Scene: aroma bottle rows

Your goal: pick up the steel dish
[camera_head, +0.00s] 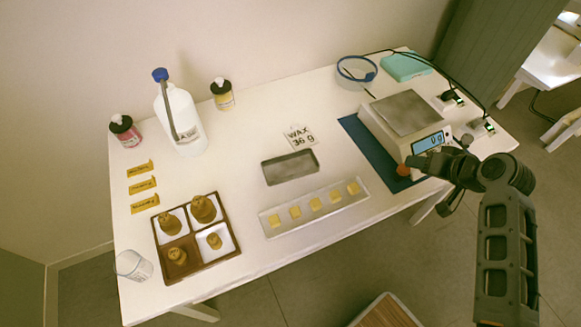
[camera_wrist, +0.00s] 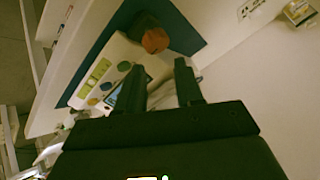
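The steel dish (camera_head: 290,168) is a shallow grey rectangular dish lying flat on the middle of the white table in the head view. It looks empty. It does not show in the wrist view. My gripper (camera_head: 408,166) is to the right of the dish, in front of the scale and well apart from the dish. In the wrist view my gripper (camera_wrist: 158,83) has its two dark fingers apart with nothing between them.
A long white tray (camera_head: 333,208) with several yellow wax pieces lies just in front of the dish. A "WAX 36 g" card (camera_head: 299,137) stands behind it. The scale (camera_head: 380,125) reads 0 g on a blue mat (camera_head: 357,133). A brown divided box (camera_head: 163,245) holds brass weights at left.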

